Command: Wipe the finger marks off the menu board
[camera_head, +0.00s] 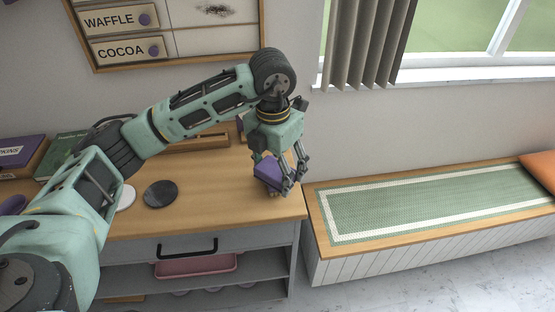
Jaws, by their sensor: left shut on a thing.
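The menu board (200,42) hangs on the wall at the top left, in a wooden frame, with WAFFLE and COCOA plates on it. A dark smudge (214,10) shows on its white panel near the top edge of the view. My left gripper (283,185) points down over the right end of the wooden counter, below and to the right of the board. It is shut on a purple block-like thing (268,172), at or just above the counter top; I cannot tell if it touches. My right gripper is not in view.
The wooden counter (220,196) holds a dark round disc (160,194), a pale disc (125,197), a green book (66,150) and a purple box (22,152). A pink tray (196,265) lies on the shelf below. A bench (375,250) with a green mat stands right, under the curtain (367,40).

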